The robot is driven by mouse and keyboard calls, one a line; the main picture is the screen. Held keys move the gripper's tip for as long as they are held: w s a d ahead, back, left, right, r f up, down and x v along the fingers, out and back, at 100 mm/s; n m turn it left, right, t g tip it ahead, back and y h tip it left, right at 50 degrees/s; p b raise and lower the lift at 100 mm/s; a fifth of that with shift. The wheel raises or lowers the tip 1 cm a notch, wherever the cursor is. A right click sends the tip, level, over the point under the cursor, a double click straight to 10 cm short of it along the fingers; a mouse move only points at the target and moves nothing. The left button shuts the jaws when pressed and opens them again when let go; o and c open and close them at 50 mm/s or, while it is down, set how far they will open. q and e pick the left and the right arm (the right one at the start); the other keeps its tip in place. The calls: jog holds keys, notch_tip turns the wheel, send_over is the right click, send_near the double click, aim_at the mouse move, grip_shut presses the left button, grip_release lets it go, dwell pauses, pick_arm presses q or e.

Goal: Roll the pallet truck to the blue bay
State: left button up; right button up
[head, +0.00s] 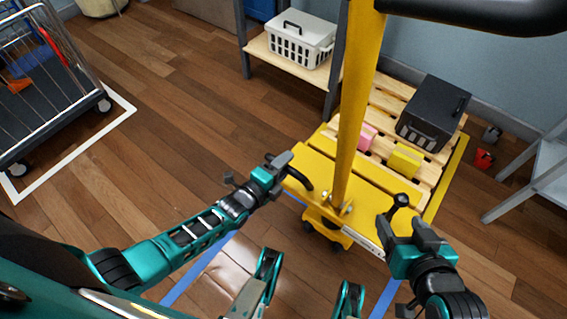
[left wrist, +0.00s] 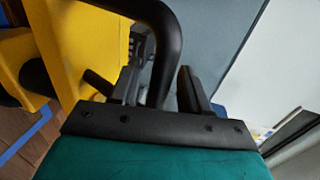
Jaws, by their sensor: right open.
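The yellow pallet truck (head: 352,110) stands right of centre in the head view, its post rising toward me to a black handlebar (head: 480,14). Its low deck (head: 318,162) carries a slatted wooden pallet. My left gripper (head: 279,168) is at the curved black grip (head: 300,179) on the truck's left side. My right gripper (head: 412,228) is open beside the black knob (head: 398,202) on the right. Blue floor tape (head: 205,268) runs in front of the truck.
A dark box (head: 434,112), a pink block (head: 367,135) and a yellow block (head: 405,160) ride on the pallet. A shelf (head: 262,47) with a white basket (head: 300,42) stands behind. A wire cart (head: 60,85) stands in a white-taped area at left. Wooden floor lies clear between.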

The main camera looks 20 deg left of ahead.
pick_arm(q)
grip_shut()
dwell(0.3)
